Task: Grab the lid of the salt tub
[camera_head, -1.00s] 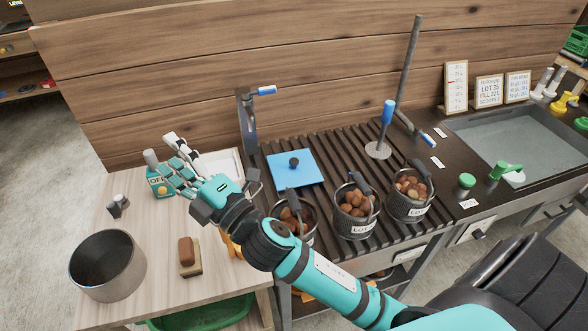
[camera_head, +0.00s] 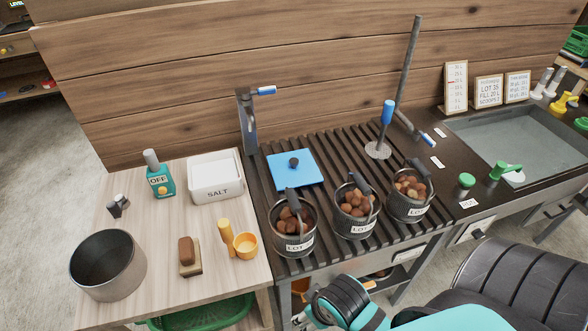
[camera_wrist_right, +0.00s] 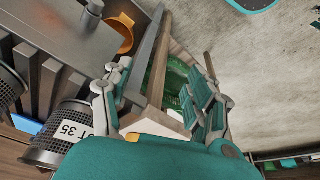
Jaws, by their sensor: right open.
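The white salt tub (camera_head: 216,182), labelled SALT, stands on the pale wooden table in the head view. Its top looks open, with a pale inside. A flat square blue lid (camera_head: 308,175) with a dark knob lies apart from it, to its right, on the dark slatted rack. My right gripper (camera_wrist_right: 162,76) is open and empty in the right wrist view, low in front of the counter. In the head view it is mostly cut off at the bottom edge, well away from tub and lid. My left gripper is not in view.
Three mesh buckets of chestnuts, the nearest (camera_head: 293,246) in front of the lid, stand on the rack. A tap (camera_head: 247,120) rises between tub and lid.

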